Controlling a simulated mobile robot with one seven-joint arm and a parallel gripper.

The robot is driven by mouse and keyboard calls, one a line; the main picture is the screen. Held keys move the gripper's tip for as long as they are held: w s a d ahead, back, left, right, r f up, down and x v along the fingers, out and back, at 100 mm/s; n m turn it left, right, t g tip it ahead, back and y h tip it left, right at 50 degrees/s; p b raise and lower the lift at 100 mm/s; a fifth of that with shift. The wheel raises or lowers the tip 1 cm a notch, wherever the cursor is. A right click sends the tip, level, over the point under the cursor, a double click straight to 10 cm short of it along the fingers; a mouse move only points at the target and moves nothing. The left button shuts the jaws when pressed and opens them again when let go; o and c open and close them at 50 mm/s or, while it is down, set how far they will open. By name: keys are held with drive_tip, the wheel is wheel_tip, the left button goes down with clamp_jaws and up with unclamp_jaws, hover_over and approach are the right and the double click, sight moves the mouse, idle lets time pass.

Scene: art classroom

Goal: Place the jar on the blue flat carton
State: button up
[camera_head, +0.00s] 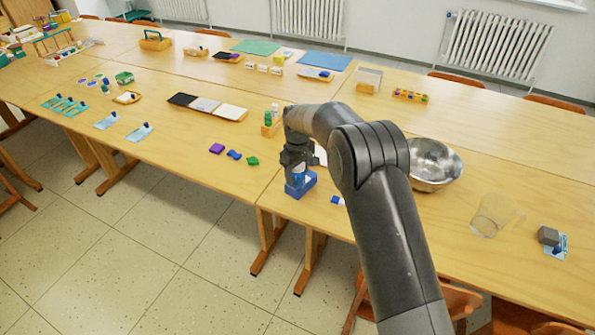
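The blue flat carton (306,188) lies near the front edge of the table, at the middle of the view. A small bluish, see-through jar (297,179) stands upright over the carton, directly under my gripper (297,170). My gripper points down at the jar's top and hides part of it. I cannot tell whether the jar touches the carton or hangs just above it. The fingers are too small and dark to show whether they are closed on the jar.
A metal bowl (432,165) and a clear glass container (492,215) stand to the right of my arm. A small wooden holder with bottles (269,124) is just behind left. Purple, blue and green pieces (234,154) lie to the left. Bare table lies between them and the carton.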

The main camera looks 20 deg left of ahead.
drive_tip(key=shift+o, duration=1.3)
drive_tip(key=shift+r, duration=0.15)
